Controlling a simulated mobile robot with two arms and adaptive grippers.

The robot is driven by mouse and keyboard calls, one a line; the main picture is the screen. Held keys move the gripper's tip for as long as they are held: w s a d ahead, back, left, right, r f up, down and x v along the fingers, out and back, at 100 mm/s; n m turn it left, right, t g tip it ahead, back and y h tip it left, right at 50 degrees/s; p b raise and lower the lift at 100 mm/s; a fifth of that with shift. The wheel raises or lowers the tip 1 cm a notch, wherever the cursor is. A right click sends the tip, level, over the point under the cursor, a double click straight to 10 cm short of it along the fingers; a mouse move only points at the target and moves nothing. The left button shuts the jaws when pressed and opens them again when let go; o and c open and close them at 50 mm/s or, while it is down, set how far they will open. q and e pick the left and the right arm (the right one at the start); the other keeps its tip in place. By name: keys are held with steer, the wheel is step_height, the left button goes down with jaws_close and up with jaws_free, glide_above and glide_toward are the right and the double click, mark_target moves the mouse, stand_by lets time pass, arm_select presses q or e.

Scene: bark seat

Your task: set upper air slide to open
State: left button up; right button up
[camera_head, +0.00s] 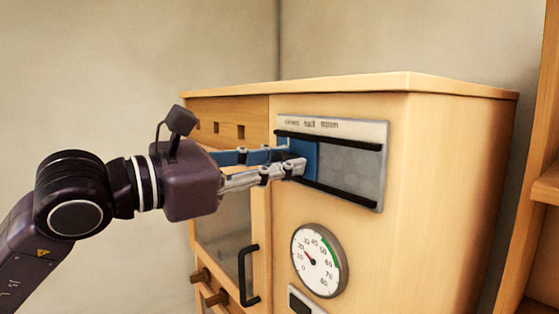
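The upper air slide is a blue plate (310,155) in a grey metal panel (360,135) on the front of a wooden cabinet. It sits at the left end of its two black rails, below the first word of the label, which looks like "closed". The grey plate to its right is uncovered. My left gripper (293,161) reaches in from the left, with its fingertips at the blue plate and overlapping its left part. A small dark part shows between the tips. Whether they grip a knob is hidden. My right gripper is out of view.
A round dial gauge (319,261) is below the panel. A black door handle (247,276) and wooden knobs (215,298) are lower left. A small dark display (300,302) is at the bottom. Wooden shelving (535,180) stands at the right edge.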

mark_target(343, 169)
arm_select(q)
jaws_close()
steer(key=shift+s+d, duration=0.1)
steer(key=shift+s, duration=0.05)
steer(key=s+d+b, duration=0.1)
steer(key=s+b, duration=0.1)
steer(key=s+d+b, duration=0.3)
steer(key=s+b, duration=0.1)
steer(key=shift+s+d, duration=0.3)
steer(key=shift+d, duration=0.1)
steer(key=shift+w+a, duration=0.1)
steer(key=shift+w, duration=0.05)
steer(key=shift+o, duration=2)
jaws_free()
steer(key=shift+o, duration=1.1)
steer(key=shift+s, duration=0.25)
